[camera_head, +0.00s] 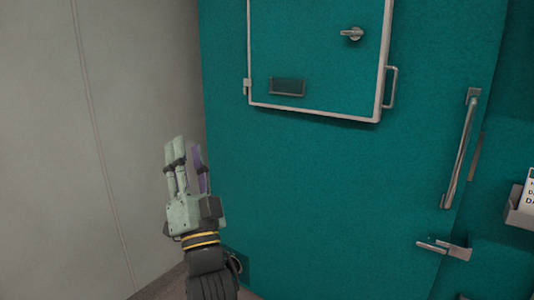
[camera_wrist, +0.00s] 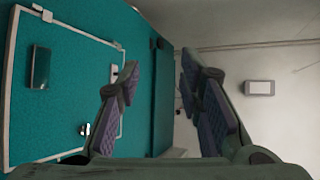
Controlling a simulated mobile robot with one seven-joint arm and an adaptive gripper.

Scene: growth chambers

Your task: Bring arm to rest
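My gripper (camera_head: 186,152) points upward in front of the pale wall and the left edge of the teal door, in the head view. In the wrist view my gripper (camera_wrist: 160,80) shows its two fingers well apart, with purple pads and nothing between them. It is open and empty. My dark forearm with a yellow ring is below it in the head view. I cannot tell the exact gap between gripper and door; no contact is visible.
The teal door (camera_head: 320,200) carries a framed hatch (camera_head: 320,60) with a latch (camera_head: 352,34). A long bar handle (camera_head: 461,148) and a lever (camera_head: 443,247) stick out at right. A holder (camera_head: 521,210) is at the right edge. The pale wall (camera_head: 120,130) is bare.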

